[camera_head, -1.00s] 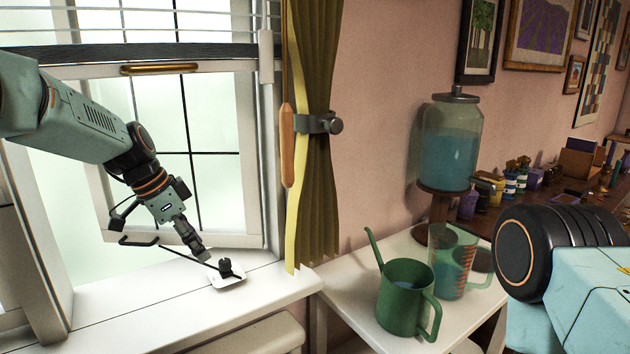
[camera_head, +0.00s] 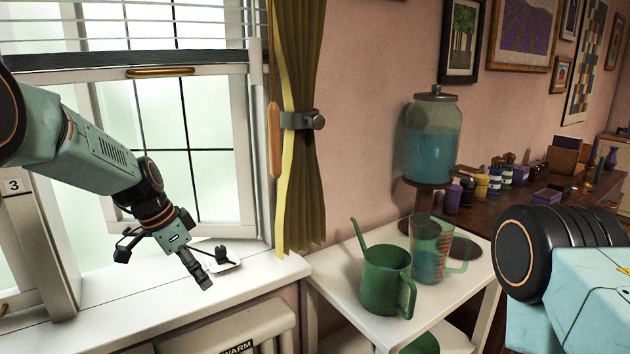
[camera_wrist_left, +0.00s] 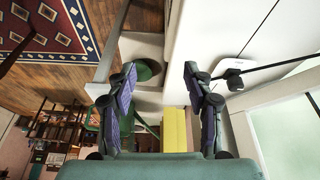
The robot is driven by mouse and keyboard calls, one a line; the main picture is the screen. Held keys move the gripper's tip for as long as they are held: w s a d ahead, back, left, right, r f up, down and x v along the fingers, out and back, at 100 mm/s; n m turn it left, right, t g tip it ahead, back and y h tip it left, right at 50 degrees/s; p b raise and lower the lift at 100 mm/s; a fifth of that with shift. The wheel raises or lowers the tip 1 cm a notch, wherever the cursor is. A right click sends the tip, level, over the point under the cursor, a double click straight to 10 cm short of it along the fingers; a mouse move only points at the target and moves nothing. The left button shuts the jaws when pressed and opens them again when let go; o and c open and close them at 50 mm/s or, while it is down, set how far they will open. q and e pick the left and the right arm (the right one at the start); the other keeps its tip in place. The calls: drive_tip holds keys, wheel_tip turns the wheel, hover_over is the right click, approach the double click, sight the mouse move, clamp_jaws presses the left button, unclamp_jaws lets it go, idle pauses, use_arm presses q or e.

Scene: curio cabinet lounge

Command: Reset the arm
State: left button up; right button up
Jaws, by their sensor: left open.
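My left arm comes in from the left in the head view. Its gripper (camera_head: 198,270) is over the front of the white window sill (camera_head: 120,318), pointing down and to the right. In the left wrist view the gripper (camera_wrist_left: 160,82) shows two dark fingers spread apart with nothing between them. A dark window stay with a knob on a white base (camera_head: 222,255) sits on the sill just behind the gripper, apart from it as far as I can tell. It also shows in the left wrist view (camera_wrist_left: 236,72). Part of my right arm shows at the right edge; its gripper is out of view.
A green watering can (camera_head: 385,283) and a measuring jug (camera_head: 427,262) stand on a white side table (camera_head: 335,262). A glass dispenser (camera_head: 432,140) stands behind. An olive curtain (camera_head: 303,190) hangs beside the window (camera_head: 215,185). A radiator (camera_head: 262,330) is below the sill.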

use_arm(q)
drive_tip(key=s+f+n+g+y, duration=0.1)
drive_tip(key=s+f+n, duration=0.2)
drive_tip(key=s+f, duration=0.75)
drive_tip(key=s+f+n+y, duration=0.1)
drive_tip(key=s+f+n, duration=0.2)
drive_tip(key=s+f, duration=0.8)
drive_tip(key=s+f+n, duration=0.2)
drive_tip(key=s+f, duration=0.1)
drive_tip(key=s, duration=0.8)
drive_tip(key=s+f+n+g+b, duration=0.1)
drive_tip(key=s+f+n, duration=0.1)
drive_tip(key=s, duration=0.8)
drive_tip(key=shift+s+d+f+y, duration=0.3)
drive_tip(key=shift+s+f+y, duration=0.1)
drive_tip(key=shift+f, duration=0.5)
drive_tip(key=shift+s+n, duration=0.1)
drive_tip(key=shift+n, duration=0.2)
